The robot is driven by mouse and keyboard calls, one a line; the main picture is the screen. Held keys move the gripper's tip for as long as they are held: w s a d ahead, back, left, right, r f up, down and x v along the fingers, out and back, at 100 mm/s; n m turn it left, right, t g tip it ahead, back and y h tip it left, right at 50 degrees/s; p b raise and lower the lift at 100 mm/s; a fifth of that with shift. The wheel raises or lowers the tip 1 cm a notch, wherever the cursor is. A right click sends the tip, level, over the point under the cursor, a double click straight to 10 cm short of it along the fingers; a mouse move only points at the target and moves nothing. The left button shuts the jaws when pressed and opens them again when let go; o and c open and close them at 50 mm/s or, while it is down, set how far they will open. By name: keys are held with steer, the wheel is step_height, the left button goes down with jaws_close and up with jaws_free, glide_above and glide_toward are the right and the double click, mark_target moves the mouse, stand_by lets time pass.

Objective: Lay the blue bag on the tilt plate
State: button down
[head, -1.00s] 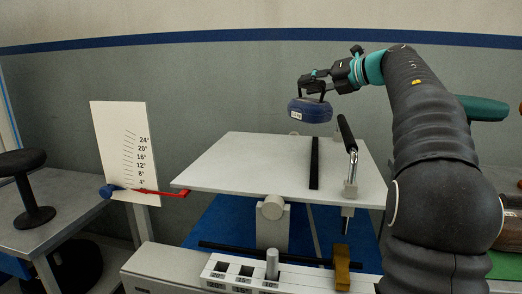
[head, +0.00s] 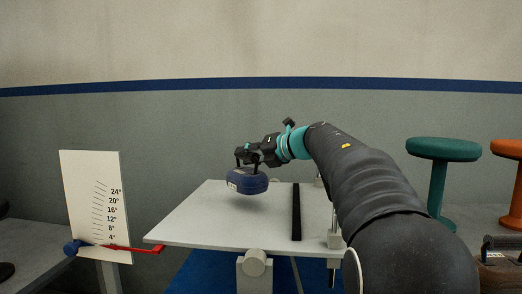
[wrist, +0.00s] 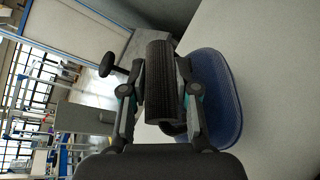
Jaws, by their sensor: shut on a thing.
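The blue bag (head: 247,182) is a rounded dark-blue pouch with a small white label. It also shows in the wrist view (wrist: 222,100). My gripper (head: 249,160) is shut on the bag's top and holds it over the tilt plate. The tilt plate (head: 205,222) is a flat pale board with a black bar (head: 296,212) across its right part. The bag hangs left of the bar. A shadow lies on the plate below it, and the bag looks slightly above the surface. In the wrist view a dark ribbed grip lies between the fingers.
A white angle scale (head: 92,205) with a red pointer (head: 135,249) stands left of the plate. An upright metal post (head: 334,225) stands by the plate's right side, close to my arm. A green stool (head: 442,165) and an orange stool (head: 510,170) are at right.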

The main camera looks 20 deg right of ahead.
mark_target(245, 170)
steer(key=shift+a, duration=0.25)
steer(key=shift+f+b, duration=0.45)
steer(key=shift+f, duration=1.55)
steer(key=c, duration=0.9)
jaws_free()
steer(key=shift+f, duration=0.15)
steer(key=shift+o, duration=0.2)
steer(key=v, duration=1.2)
